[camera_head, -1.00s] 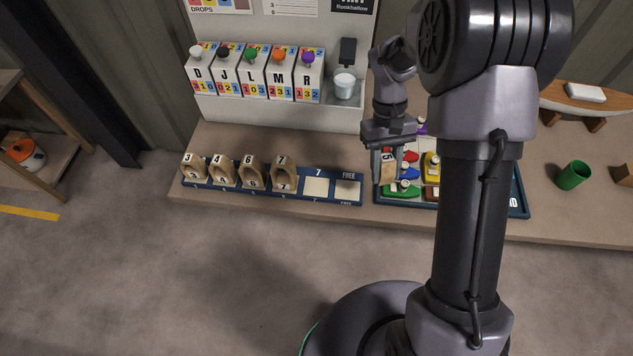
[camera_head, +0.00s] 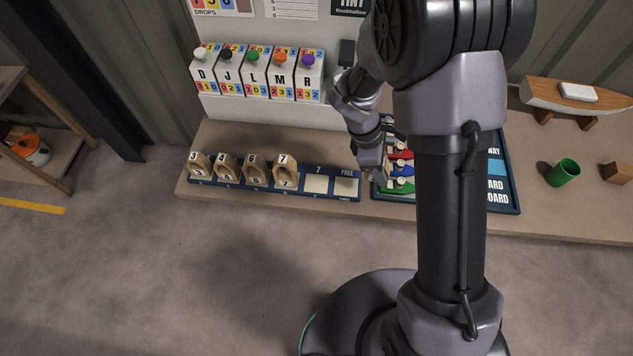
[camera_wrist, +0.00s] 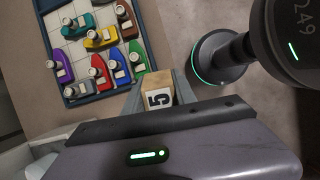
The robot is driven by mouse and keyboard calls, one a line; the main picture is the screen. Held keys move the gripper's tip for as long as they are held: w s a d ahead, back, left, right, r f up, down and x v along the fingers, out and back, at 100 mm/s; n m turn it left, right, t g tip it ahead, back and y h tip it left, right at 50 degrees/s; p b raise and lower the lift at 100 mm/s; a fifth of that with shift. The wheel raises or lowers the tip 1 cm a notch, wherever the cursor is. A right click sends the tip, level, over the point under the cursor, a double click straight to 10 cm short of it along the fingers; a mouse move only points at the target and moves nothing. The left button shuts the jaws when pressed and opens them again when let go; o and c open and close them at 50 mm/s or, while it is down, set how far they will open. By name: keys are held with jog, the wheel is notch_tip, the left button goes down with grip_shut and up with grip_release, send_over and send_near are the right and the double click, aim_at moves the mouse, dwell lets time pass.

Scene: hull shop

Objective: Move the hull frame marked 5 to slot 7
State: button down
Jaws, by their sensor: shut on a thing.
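My gripper (camera_wrist: 159,92) is shut on the hull frame marked 5 (camera_wrist: 160,96), a wooden block with a white 5 plate, in the wrist view. In the head view my gripper (camera_head: 377,176) is just right of the dark blue rack (camera_head: 331,197), and my arm mostly hides the frame it holds. Wooden frames marked 3 (camera_head: 199,166), 4 (camera_head: 226,167), 6 (camera_head: 256,171) and 7 (camera_head: 285,172) stand upright in the rack's left part. To their right, slot 7 (camera_head: 317,184) and the slot labelled FREE (camera_head: 346,187) show bare pale pads.
A blue-edged tray (camera_wrist: 107,95) of coloured toy boats lies right of the rack, partly behind my arm. Lettered dispensers (camera_head: 258,75) with coloured knobs stand behind. A green cup (camera_head: 563,173) and a model boat (camera_head: 570,96) are at right.

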jog(key=shift+n, duration=0.5)
jog(key=w+a+p, duration=0.1)
jog(key=w+a, duration=0.1)
jog(key=a, duration=0.5)
jog(key=w+a+p, duration=0.2)
jog(key=w+a, duration=0.1)
jog(key=a, duration=0.5)
jog(key=shift+p, duration=0.3)
jog(key=shift+f, duration=0.15)
notch_tip(320, 180, down, 12)
jog(key=b, duration=0.7)
jog(key=shift+r, duration=0.25)
jog(key=shift+s+b, duration=0.1)
jog(key=shift+b, duration=0.2)
jog(key=shift+f+b, duration=0.85)
jog(key=shift+f, duration=0.45)
